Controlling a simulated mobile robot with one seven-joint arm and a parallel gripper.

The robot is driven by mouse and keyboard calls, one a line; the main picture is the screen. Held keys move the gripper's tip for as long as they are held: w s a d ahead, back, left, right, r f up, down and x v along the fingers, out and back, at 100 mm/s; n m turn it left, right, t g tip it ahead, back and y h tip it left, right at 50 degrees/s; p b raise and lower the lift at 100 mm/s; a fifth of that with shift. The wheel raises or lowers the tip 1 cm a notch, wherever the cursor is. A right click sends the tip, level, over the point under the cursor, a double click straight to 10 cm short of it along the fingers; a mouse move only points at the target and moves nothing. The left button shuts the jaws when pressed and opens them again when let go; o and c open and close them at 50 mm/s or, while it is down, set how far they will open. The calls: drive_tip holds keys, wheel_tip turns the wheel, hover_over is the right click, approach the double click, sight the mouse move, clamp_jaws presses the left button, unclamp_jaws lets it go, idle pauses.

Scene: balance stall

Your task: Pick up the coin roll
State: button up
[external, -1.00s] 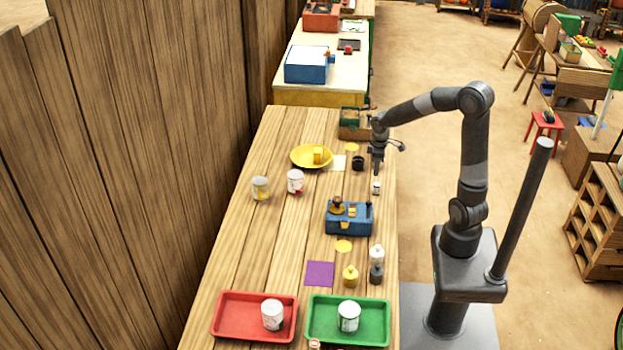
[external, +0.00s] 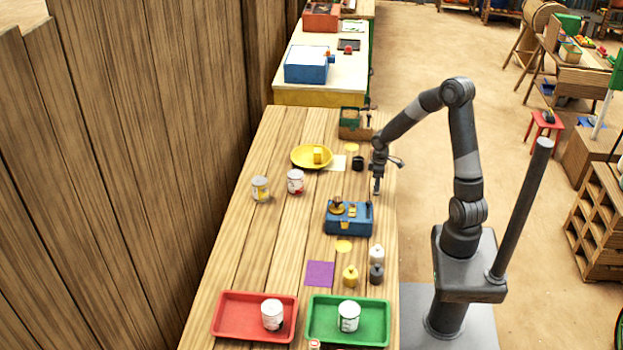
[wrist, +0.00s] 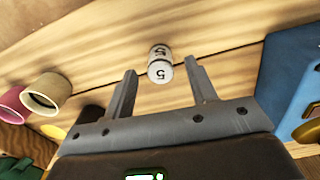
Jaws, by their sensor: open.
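The coin roll (wrist: 160,66) is a small white cylinder marked with a dark 5. In the wrist view it lies on the wooden table, between and slightly beyond my fingertips. My gripper (external: 377,189) points down over the right edge of the table, beside the blue box. Its two fingers also show in the wrist view (wrist: 160,76), spread apart with nothing held. In the external view the coin roll is hidden behind my gripper.
The blue box (external: 349,219) stands close by; its side (wrist: 291,72) shows at right in the wrist view. A small black object (external: 358,163) and a yellow plate (external: 304,164) lie farther back. Two cans (external: 295,182) stand left. Red (external: 225,325) and green (external: 321,335) trays are in front.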

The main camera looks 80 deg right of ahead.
drive_tip(key=shift+f, duration=1.15)
drive_tip(key=shift+c, duration=0.4)
clamp_jaws()
